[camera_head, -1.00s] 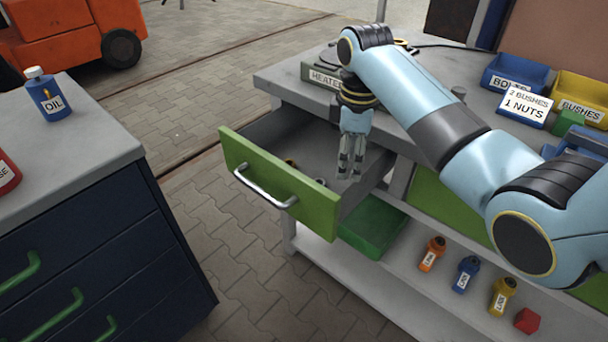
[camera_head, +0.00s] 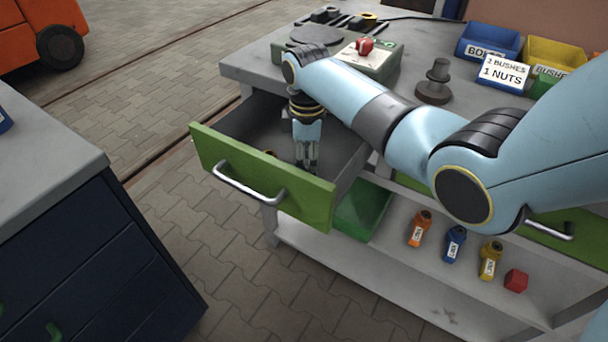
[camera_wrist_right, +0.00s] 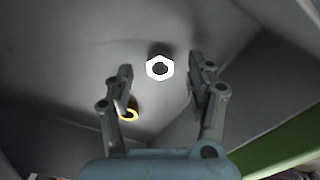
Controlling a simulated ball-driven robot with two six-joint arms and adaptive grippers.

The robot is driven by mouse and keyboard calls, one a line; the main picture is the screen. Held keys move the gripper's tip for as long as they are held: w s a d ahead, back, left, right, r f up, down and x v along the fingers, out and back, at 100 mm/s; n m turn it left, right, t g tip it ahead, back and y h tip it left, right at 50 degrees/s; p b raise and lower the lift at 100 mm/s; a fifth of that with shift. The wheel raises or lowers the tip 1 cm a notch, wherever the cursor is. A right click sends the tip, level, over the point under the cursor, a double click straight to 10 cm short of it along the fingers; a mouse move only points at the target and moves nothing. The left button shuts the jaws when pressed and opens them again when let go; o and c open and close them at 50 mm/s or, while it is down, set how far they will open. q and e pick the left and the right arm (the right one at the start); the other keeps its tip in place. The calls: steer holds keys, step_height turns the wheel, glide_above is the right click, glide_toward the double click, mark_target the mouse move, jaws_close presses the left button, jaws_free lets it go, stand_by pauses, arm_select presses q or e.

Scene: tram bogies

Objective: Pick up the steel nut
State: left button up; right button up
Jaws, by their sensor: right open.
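The steel nut (camera_wrist_right: 160,68) lies on the grey floor of the open drawer and shows in the right wrist view as a bright hexagon with a dark hole. It sits beyond and between my right gripper's (camera_wrist_right: 160,88) fingers, which are apart with nothing held between them. In the head view my right gripper (camera_head: 306,165) points down into the drawer (camera_head: 262,200); the nut cannot be made out there. A brass-coloured ring (camera_wrist_right: 128,114) lies in the drawer by the left finger in the wrist view. My left gripper is not in view.
The drawer's green front (camera_head: 300,200) and side walls surround the gripper. The workbench top above holds a heater box (camera_head: 375,60), a dark stepped part (camera_head: 435,82), and bins. A shelf below holds several small bottles. A dark cabinet (camera_head: 80,250) stands at left.

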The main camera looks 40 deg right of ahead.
step_height(320, 180, down, 2)
steer(key=shift+f, duration=0.25)
steer(key=shift+r, duration=0.1)
jaws_close()
